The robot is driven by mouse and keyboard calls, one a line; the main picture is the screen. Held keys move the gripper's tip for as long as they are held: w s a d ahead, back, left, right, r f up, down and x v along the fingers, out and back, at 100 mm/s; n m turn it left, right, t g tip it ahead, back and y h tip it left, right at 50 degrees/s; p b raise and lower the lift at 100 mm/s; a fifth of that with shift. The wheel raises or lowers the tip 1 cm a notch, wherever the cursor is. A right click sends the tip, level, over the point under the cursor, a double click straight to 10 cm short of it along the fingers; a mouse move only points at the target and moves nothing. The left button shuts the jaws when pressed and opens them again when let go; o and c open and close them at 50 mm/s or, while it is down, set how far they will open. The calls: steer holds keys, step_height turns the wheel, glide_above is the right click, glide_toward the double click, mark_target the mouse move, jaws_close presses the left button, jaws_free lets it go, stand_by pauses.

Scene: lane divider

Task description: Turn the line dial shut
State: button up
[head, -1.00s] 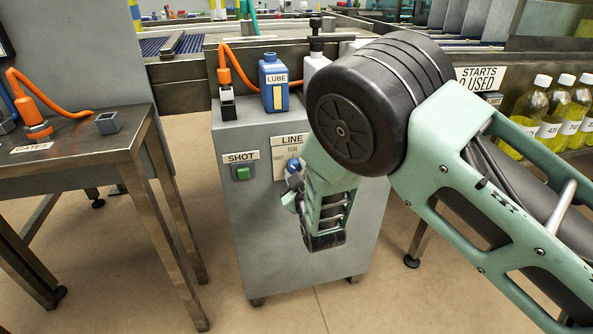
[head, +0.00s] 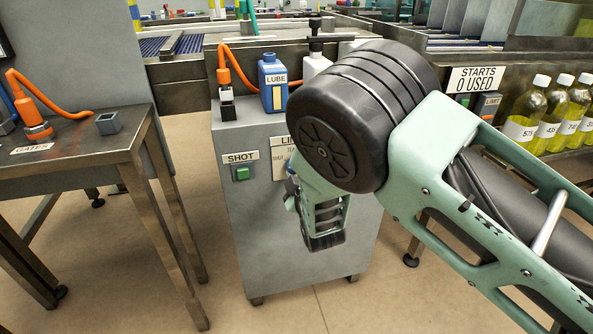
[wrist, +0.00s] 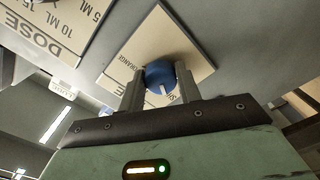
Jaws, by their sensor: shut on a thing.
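The line dial (wrist: 160,74) is a blue round knob with a white pointer mark, on a pale label plate (wrist: 178,45) in the wrist view. My gripper (wrist: 160,88) is shut on the dial, one finger at each side. The white mark points toward the gripper's palm. In the head view the dial is hidden behind my arm; only the left part of the LINE label (head: 280,143) shows on the front of the grey cabinet (head: 255,215).
A green SHOT button (head: 242,173) is left of the dial. On the cabinet top stand a blue LUBE bottle (head: 273,82) and an orange-hosed fitting (head: 226,95). A steel table (head: 80,150) is at left; yellow bottles (head: 530,110) stand at right.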

steer(key=o, duration=1)
steer(key=v, duration=1.7)
steer(key=shift+s+p, duration=0.3)
steer(key=shift+p, duration=0.05)
